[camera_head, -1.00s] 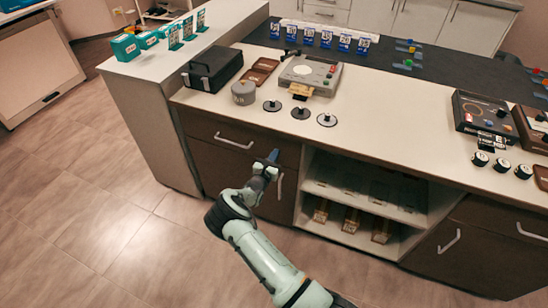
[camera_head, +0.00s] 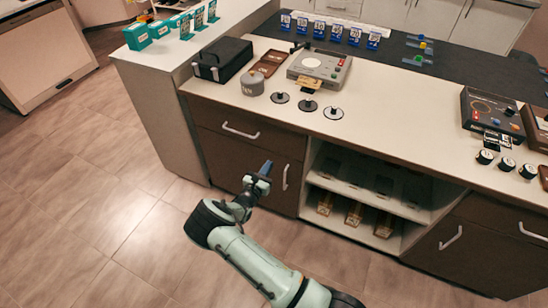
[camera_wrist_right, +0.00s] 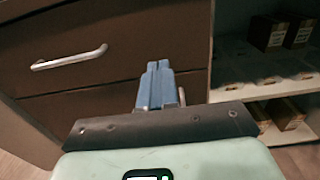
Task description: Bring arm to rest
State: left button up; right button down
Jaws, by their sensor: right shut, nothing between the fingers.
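My right arm comes up from the bottom of the head view. Its right gripper (camera_head: 265,168) is shut and empty, with blue fingertips pressed together, in front of the brown cabinet's lower drawers. The right wrist view also shows the shut blue fingers (camera_wrist_right: 155,85), pointing toward the cabinet front, with nothing between them. Whether the fingertips touch the cabinet cannot be told; they look apart from it. My left gripper is not in view.
The brown cabinet (camera_head: 221,160) has drawer handles facing me. An open shelf (camera_head: 372,200) holding several small boxes is to the right. The countertop (camera_head: 400,120) carries a black case (camera_head: 222,60), a grey device (camera_head: 320,66) and round discs. Open floor (camera_head: 90,210) lies to the left.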

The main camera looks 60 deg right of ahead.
jog(key=shift+s+a, duration=0.15)
jog(key=shift+a, duration=0.8)
jog(key=s+a+f+m+g+y+p, duration=0.2)
jog(key=s+a+f+m+g+y, duration=0.4)
jog(key=s+f, duration=0.65)
jog(key=s+a+f+m+g+y+p, duration=0.1)
jog(key=s+a+f+m+y+p, duration=0.15)
jog(key=s+a+y, duration=0.65)
jog(key=s+a+m+y, duration=0.2)
jog(key=a+m, duration=0.3)
jog(key=a, duration=0.9)
jog(key=w+a+r+m+t+y+p, duration=0.1)
jog(key=a+r+m+t+y+p, duration=0.1)
jog(key=a, duration=0.5)
jog(key=w+a+r+m+t+y+p, duration=0.2)
jog(key=a+r+m, duration=0.2)
jog(key=a+m, duration=0.3)
jog(key=shift+w+a+t+y, duration=0.25)
jog(key=shift+a+t+y, duration=0.05)
jog(key=shift+a+t, duration=0.1)
